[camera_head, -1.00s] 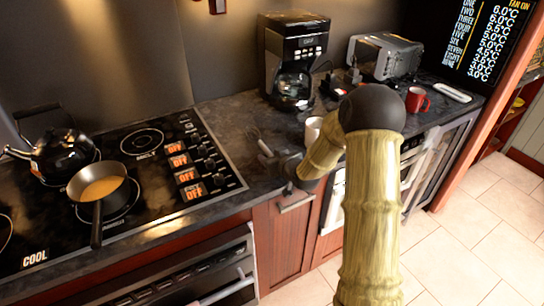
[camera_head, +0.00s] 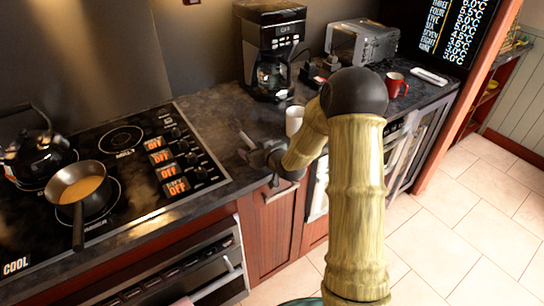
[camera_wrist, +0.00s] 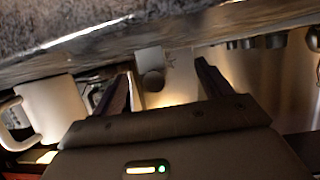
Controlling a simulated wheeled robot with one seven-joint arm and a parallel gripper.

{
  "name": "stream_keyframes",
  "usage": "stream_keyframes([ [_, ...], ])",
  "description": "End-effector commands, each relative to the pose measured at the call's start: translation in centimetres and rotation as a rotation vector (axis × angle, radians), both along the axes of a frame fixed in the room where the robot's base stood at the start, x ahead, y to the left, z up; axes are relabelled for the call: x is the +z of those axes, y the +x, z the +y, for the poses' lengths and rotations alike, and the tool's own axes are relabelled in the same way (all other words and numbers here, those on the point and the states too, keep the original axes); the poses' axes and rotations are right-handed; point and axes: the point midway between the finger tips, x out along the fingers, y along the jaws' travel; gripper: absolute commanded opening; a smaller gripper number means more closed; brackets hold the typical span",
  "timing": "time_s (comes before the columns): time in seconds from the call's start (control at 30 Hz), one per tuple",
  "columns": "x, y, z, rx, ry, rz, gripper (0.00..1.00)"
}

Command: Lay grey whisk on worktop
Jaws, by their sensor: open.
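My gripper (camera_head: 243,146) is over the front of the dark worktop (camera_head: 215,122), between the hob and a white mug. In the wrist view my gripper (camera_wrist: 163,68) has its two fingers spread wide, with nothing held between them. A thin pale shape shows at the fingertips in the head view; I cannot tell whether it is the grey whisk or a finger. No whisk can be made out in the wrist view. The worktop edge (camera_wrist: 100,35) runs across the top of that view.
The white mug (camera_head: 294,121) stands just right of my gripper and shows at the left of the wrist view (camera_wrist: 52,108). A coffee machine (camera_head: 270,50), toaster (camera_head: 362,42) and red mug (camera_head: 395,84) stand behind.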

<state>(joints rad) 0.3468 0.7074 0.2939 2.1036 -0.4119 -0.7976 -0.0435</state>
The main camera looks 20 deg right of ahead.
Motion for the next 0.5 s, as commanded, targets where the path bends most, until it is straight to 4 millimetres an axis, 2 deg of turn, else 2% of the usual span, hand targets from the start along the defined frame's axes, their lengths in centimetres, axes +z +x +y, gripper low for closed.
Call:
stream_keyframes([
  [0.5, 3.7, -9.0, -2.6, -0.003, -0.002, -0.001, 0.78],
])
